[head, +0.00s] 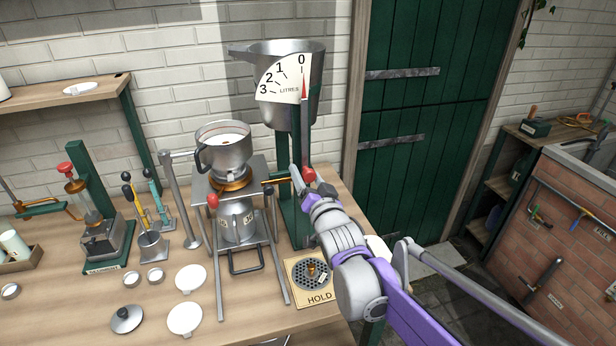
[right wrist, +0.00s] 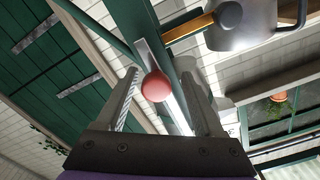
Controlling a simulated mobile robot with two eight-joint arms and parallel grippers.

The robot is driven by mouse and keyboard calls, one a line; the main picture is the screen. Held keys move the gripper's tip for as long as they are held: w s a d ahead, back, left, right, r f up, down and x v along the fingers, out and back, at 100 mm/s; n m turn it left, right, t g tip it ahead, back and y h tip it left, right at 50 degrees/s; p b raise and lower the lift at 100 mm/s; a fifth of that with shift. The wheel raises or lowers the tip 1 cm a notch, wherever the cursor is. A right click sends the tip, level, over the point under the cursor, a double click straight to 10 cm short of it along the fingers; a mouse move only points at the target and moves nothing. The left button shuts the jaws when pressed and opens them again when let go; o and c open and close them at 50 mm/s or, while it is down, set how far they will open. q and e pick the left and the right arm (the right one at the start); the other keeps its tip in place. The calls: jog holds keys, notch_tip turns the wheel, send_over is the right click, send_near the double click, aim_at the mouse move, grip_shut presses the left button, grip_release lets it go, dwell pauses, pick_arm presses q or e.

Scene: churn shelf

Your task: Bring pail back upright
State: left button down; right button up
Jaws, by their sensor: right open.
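The grey metal pail (head: 290,65), with a spout at its left, sits on top of a green stand (head: 292,210) and looks about upright. Its white litre dial (head: 284,82) has a red pointer by the 0. A lever arm (head: 306,135) hangs down from it to a red ball knob (head: 309,174). My right gripper (head: 303,182) is open at the knob. In the right wrist view the red knob (right wrist: 156,87) shows between the open fingers (right wrist: 165,95); I cannot tell whether they touch it. My left gripper is not in view.
A metal pot (head: 226,152) with a brass spout stands left of the green stand, close to my right gripper. A HOLD plate (head: 312,282) lies on the wooden bench (head: 250,318). Hand tools and white lids fill the bench's left. A green door (head: 420,130) is behind.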

jog(key=v, duration=1)
jog(key=shift+s+d+b, duration=0.15)
jog(key=shift+s+b, duration=0.2)
jog(key=shift+s, duration=0.05)
jog(key=s+d+f+g+h+p, duration=0.1)
jog(key=s+d+f+g+h, duration=0.4)
jog(key=s+d+f, duration=0.5)
jog(key=s+d+f+n+g, duration=0.1)
jog(key=s+d+f+g, duration=0.2)
jog(key=s+f, duration=0.2)
jog(key=s+d+f+n+g+p, duration=0.1)
jog(key=s+d+f+g, duration=0.2)
jog(key=s+f, duration=0.3)
jog(key=s, duration=0.5)
jog(key=shift+f+g+h, duration=0.3)
jog(key=shift+g, duration=0.1)
